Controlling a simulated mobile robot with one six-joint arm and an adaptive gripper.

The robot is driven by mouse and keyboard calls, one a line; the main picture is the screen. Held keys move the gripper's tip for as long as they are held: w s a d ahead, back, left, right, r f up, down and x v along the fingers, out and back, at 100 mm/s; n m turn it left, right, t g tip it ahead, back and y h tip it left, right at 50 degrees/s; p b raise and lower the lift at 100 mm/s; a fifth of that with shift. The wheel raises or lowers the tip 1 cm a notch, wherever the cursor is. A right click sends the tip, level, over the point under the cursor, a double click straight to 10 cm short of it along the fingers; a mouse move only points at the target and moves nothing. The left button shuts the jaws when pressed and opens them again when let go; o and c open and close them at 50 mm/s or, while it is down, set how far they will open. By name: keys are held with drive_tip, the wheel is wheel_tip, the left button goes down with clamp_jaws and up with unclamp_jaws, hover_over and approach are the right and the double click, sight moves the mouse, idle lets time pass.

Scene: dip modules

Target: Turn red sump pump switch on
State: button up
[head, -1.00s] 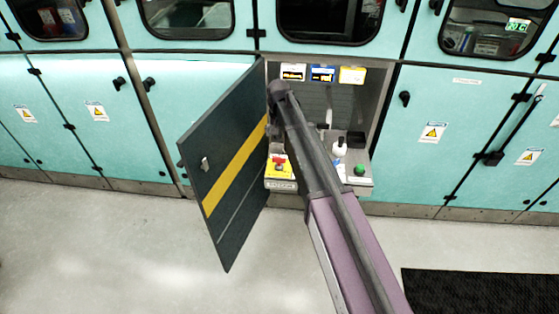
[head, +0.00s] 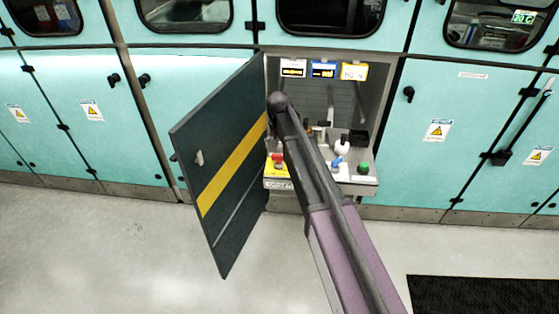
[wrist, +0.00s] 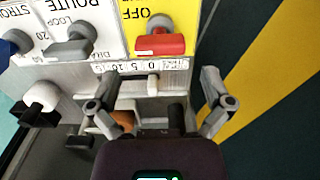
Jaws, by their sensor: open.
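The red switch (wrist: 163,43) sits on a yellow panel (wrist: 196,12) whose visible word OFF appears upside down in the wrist view. In the head view the red switch (head: 277,157) is at the left end of the control shelf, beside the open dark door. My gripper (wrist: 159,78) is open and empty. Its two fingers are spread left and right below the red switch in the wrist view, apart from it. In the head view my arm hides the gripper.
The open dark door (head: 222,165) with a yellow stripe stands close by. A green button (head: 362,167) is at the shelf's right.

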sight(279, 155)
drive_tip(key=shift+f+b, duration=2.1)
drive_tip(key=shift+f, duration=0.25)
drive_tip(key=c, duration=1)
